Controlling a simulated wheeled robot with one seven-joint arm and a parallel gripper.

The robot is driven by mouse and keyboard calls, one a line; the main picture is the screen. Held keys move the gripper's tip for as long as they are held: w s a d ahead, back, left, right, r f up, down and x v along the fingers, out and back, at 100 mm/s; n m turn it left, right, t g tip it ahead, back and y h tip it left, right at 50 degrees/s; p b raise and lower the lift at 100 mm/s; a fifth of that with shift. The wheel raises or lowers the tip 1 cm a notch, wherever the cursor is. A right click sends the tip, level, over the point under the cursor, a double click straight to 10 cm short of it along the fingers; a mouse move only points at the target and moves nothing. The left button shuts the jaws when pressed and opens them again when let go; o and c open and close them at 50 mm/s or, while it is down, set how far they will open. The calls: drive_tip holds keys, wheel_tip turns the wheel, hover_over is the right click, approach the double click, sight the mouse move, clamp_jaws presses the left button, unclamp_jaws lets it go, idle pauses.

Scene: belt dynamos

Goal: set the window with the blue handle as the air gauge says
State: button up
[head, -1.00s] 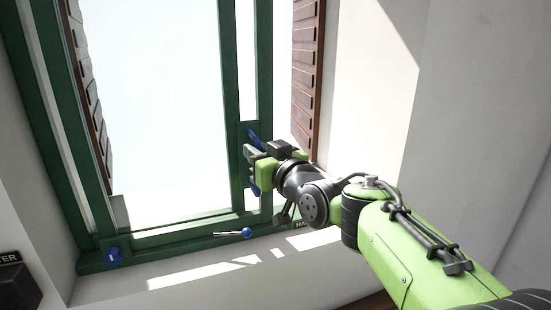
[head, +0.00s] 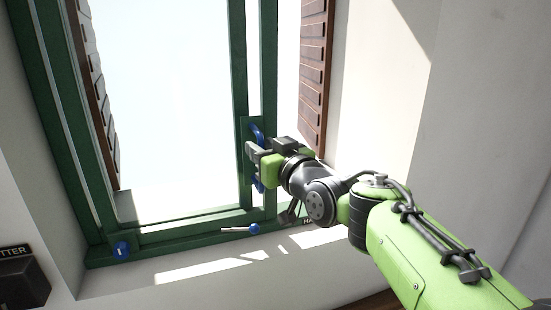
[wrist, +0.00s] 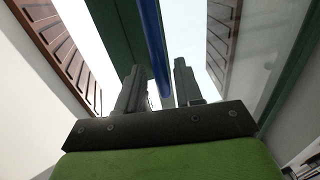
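The green-framed window (head: 243,80) fills the left and middle of the head view. Its blue handle (head: 258,133) is a long upright bar on a green plate, partly hidden by my gripper (head: 263,148). In the wrist view the blue handle (wrist: 153,40) runs down between the two fingers of my gripper (wrist: 160,85). The fingers are apart, with a gap visible on the handle's left, so they are around it, not closed on it. The air gauge is not seen in either view.
A small lever with a blue ball (head: 254,229) lies along the bottom frame. A blue knob (head: 122,249) is at the lower left corner. A dark box (head: 22,283) under a partly cut-off sign is at far left. Brown slatted shutters (head: 314,75) stand outside. A wall is at right.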

drive_tip(key=b+v, duration=0.4)
drive_tip(key=v, duration=1.1)
drive_tip(key=shift+w+f, duration=0.1)
